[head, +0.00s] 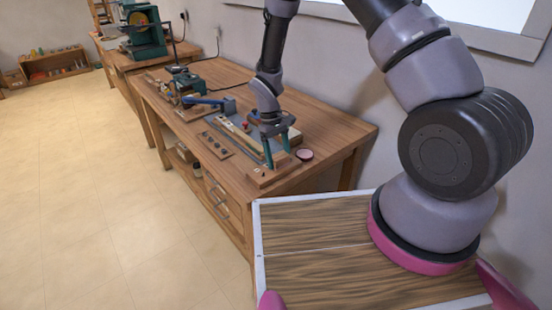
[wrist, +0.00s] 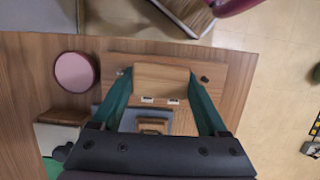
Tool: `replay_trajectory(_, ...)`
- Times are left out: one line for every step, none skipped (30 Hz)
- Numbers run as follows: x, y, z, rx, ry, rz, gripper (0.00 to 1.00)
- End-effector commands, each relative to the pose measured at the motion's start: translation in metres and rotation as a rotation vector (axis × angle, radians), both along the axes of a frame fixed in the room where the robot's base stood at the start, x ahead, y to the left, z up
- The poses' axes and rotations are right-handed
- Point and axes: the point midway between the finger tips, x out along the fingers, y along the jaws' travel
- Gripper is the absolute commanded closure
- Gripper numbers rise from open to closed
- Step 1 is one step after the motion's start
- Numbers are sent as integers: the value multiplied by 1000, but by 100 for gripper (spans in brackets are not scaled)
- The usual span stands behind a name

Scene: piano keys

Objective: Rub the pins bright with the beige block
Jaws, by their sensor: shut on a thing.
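My gripper (head: 278,153) is low over the workbench, its green fingers pointing down at the right end of a long key frame. In the wrist view my gripper (wrist: 160,80) is shut on a tan, wood-grained block, the beige block (wrist: 162,77), which spans the gap between the fingertips. The block is over a wooden board (wrist: 235,80), and I cannot tell if it touches it. A small dark stud (wrist: 204,78) shows right of the right fingertip. A tiny bright spot shows by the left fingertip. I cannot tell whether these are pins; any under the block are hidden.
A round pink-topped tin (head: 304,154) stands right of the gripper, near the bench's end. A strip with several dark knobs (head: 215,143) lies along the bench's front edge. A blue-handled tool (head: 208,101) and green machines (head: 145,35) are farther left. The floor in front is clear.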

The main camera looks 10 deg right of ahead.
Motion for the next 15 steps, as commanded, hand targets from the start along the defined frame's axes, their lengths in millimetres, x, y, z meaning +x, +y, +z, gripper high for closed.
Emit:
replay_trajectory(2,-5,-1,-2,1,-2,100)
replay_trajectory(3,-6,-1,-2,1,-2,100)
replay_trajectory(4,-8,-1,-2,0,-2,100)
replay_trajectory(5,-10,0,-2,0,-3,100)
replay_trajectory(6,-11,0,-2,0,-3,100)
replay_trajectory(7,-13,0,-3,0,-2,100)
replay_trajectory(8,-14,0,-3,0,-2,100)
replay_trajectory(8,-15,0,-3,0,-2,100)
replay_trajectory(9,-16,0,-3,0,-2,100)
replay_trajectory(9,-16,0,-3,0,-2,100)
replay_trajectory(9,-16,0,-3,0,-2,100)
replay_trajectory(9,-17,0,-3,0,-2,100)
replay_trajectory(10,-18,0,-3,0,-2,100)
replay_trajectory(10,-18,0,-3,0,-2,100)
replay_trajectory(11,-20,0,-3,0,-2,100)
